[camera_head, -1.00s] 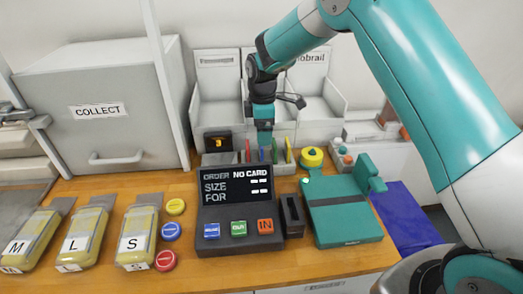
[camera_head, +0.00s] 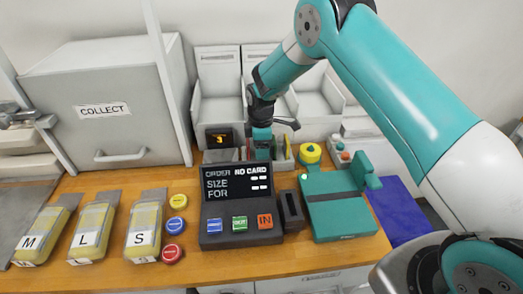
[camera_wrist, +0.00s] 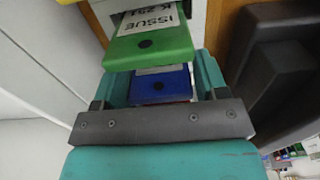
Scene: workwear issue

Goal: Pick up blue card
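The blue card (camera_wrist: 160,88) shows in the wrist view between the two teal fingers of my gripper (camera_wrist: 163,76), with a dark round spot on its face. The fingers stand at its left and right sides; I cannot tell whether they touch it. The green card (camera_wrist: 150,44), with a white label reading ISSUE, lies just beyond it. In the head view my gripper (camera_head: 262,150) points down at the card rack behind the order terminal (camera_head: 238,205). There the blue card is mostly hidden by my gripper and the terminal.
The terminal display reads NO CARD. A black slot block (camera_head: 291,212) and a teal box (camera_head: 340,217) stand to its right. A yellow round button (camera_head: 310,153) is behind. Yellow packs marked M, L and S (camera_head: 146,226) lie left. The COLLECT cabinet (camera_head: 103,110) stands back left.

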